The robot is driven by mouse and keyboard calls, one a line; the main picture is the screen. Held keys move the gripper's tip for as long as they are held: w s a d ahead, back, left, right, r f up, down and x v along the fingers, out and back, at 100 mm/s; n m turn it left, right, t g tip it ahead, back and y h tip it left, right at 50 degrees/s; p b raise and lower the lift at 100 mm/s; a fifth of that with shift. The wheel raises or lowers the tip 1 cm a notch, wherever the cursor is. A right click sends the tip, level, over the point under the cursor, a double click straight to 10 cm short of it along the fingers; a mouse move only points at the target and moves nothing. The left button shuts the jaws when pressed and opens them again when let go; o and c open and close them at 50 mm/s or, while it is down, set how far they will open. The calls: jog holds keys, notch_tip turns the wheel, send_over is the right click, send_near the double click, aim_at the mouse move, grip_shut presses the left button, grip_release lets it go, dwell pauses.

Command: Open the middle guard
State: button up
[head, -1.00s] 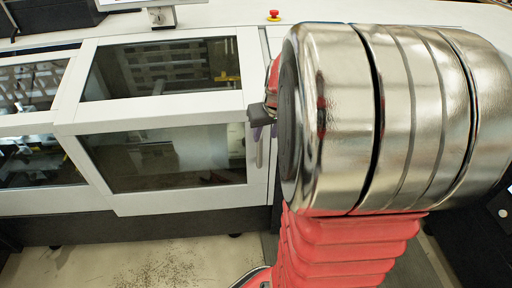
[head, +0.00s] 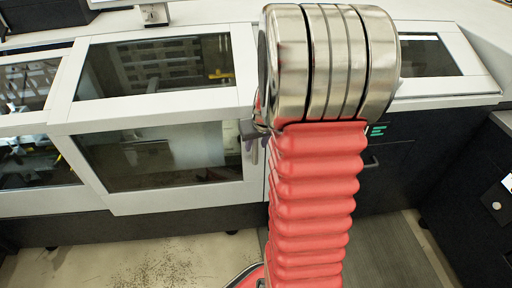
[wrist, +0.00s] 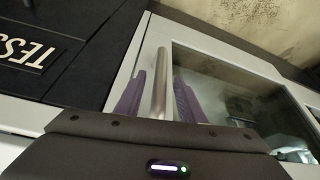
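The middle guard (head: 160,109) is a white-framed cover with an upper and a lower dark window, closed on the machine's front. It also shows in the wrist view (wrist: 190,60). A silver bar handle (wrist: 160,85) stands along the guard's frame beside the window. My gripper (wrist: 157,97) has its two purple fingers on either side of the handle, with a thin gap visible at least on the left. It looks open around the bar. In the head view my gripper (head: 253,144) is at the guard's right edge, partly hidden by my arm; the handle cannot be made out there.
Another white guard (head: 30,122) adjoins on the left. A further windowed cover (head: 430,55) is on the right, behind my arm. A dark panel with lettering (wrist: 35,55) lies left of the handle in the wrist view. Floor (head: 150,262) is open in front of the machine.

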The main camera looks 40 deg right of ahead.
jog(key=shift+x, duration=1.7)
jog(key=shift+c, duration=0.6)
grip_shut()
jog(key=shift+d, duration=0.1)
